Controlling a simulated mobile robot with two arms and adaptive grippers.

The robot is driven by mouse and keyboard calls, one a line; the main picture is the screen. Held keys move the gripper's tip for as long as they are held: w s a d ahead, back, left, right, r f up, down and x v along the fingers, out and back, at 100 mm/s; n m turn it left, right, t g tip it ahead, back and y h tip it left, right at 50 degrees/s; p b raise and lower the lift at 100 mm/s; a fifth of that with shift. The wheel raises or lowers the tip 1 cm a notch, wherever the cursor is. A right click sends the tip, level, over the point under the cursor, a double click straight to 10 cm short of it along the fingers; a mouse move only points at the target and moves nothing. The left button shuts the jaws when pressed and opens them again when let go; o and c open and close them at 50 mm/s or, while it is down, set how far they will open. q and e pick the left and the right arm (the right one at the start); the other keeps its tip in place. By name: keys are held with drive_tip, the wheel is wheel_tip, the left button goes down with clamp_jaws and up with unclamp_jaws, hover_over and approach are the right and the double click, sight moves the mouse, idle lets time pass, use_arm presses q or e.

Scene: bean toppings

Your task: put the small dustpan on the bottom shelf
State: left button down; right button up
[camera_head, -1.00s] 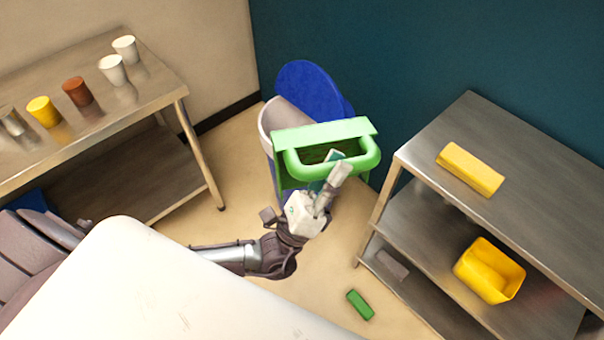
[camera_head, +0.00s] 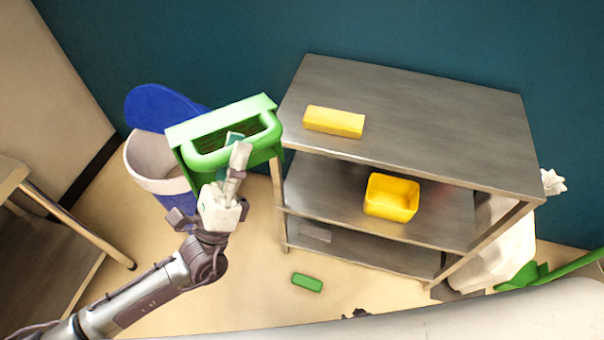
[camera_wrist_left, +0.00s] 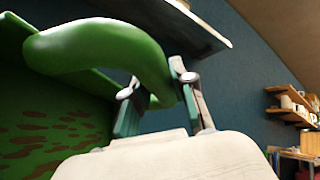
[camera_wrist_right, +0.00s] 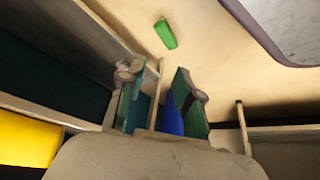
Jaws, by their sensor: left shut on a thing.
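The green dustpan (camera_head: 205,152) is held up at the left of the metal shelf unit in the head view, in front of the bin. My left gripper (camera_head: 236,152) is shut on its thick rounded handle. The left wrist view shows the handle (camera_wrist_left: 105,48) between the fingers (camera_wrist_left: 158,92), and brown patches on the green inside. The bottom shelf (camera_head: 385,262) is the lowest metal level of the unit, partly shaded by the levels above. My right gripper (camera_wrist_right: 155,88) is open and empty in the right wrist view.
A yellow block (camera_head: 334,121) lies on the unit's top, and a yellow tub (camera_head: 391,197) stands on its middle level. A small grey item (camera_head: 315,232) lies on the bottom level. A green block (camera_head: 307,283) lies on the floor. The bin (camera_head: 155,160) has a blue lid.

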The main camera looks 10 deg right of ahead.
drive_tip(key=w+a+r+t+y, duration=0.1)
drive_tip(key=w+a+r+t, duration=0.15)
drive_tip(key=w+r, duration=0.4)
drive_tip(key=w+a+r+n+t+y, duration=0.15)
drive_tip(key=w+a+r, duration=0.25)
drive_tip(key=r, duration=0.6)
drive_tip(key=w+a+r+m+t+y, duration=0.1)
drive_tip(key=w+a+r+t, duration=0.15)
drive_tip(key=w+r, duration=0.4)
drive_tip(key=a+r+n+t+y, duration=0.1)
drive_tip(key=a+r+t, duration=0.1)
drive_tip(key=r, duration=1.2)
drive_tip(key=a+r+t+y, duration=0.2)
drive_tip(key=r+t, duration=0.1)
drive_tip(key=r, duration=1.2)
drive_tip(key=x, duration=1.1)
drive_tip(key=shift+a+f, duration=0.25)
drive_tip(key=shift+a, duration=0.05)
drive_tip(key=shift+g, duration=0.25)
